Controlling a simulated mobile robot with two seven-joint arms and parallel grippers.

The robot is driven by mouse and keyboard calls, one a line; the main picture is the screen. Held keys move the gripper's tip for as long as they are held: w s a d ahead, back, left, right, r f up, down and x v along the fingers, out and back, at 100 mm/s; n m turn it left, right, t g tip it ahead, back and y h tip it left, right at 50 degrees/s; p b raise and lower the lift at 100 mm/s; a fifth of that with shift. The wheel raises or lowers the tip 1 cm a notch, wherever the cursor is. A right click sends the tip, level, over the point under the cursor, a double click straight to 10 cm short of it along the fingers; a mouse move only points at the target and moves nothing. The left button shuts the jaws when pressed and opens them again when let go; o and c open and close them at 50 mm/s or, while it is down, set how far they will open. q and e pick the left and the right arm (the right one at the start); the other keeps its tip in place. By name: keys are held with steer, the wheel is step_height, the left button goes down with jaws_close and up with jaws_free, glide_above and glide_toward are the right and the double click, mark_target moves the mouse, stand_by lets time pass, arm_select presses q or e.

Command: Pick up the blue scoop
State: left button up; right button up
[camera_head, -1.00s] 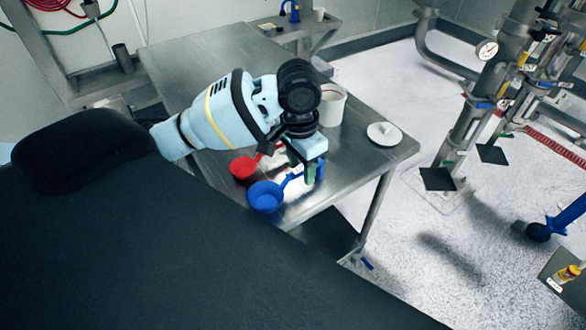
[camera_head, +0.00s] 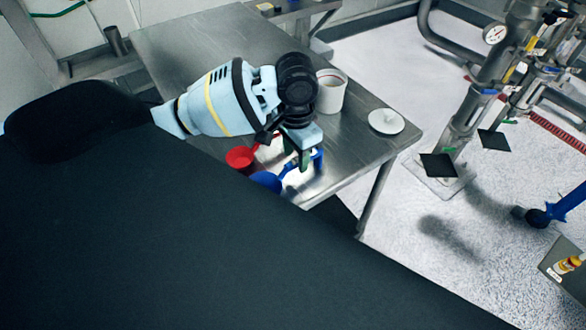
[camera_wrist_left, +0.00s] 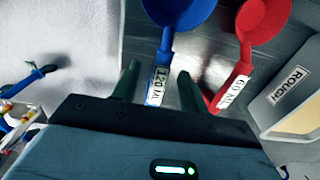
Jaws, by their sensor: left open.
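The blue scoop (camera_head: 266,181) lies near the front edge of the steel table, its bowl partly hidden by my own dark body in the head view. In the left wrist view the blue scoop (camera_wrist_left: 180,10) has its bowl at the top and its handle, with a "120 ML" label, pointing toward my gripper. My left gripper (camera_head: 304,160) is low at the handle and open. In the wrist view the two green fingers of my left gripper (camera_wrist_left: 156,84) stand on either side of the handle, with visible gaps. My right gripper is not in view.
A red scoop (camera_head: 240,158) lies close beside the blue one, its handle near the right finger in the wrist view. A white container (camera_head: 330,95) and a white lid (camera_head: 386,121) are further back on the steel table (camera_head: 200,45). Pipes stand at the right.

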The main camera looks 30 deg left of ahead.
mark_target(295, 161)
arm_select(q)
steer(key=shift+a+f, duration=0.1)
steer(key=shift+f, duration=1.85)
steer(key=shift+c, duration=0.3)
jaws_close()
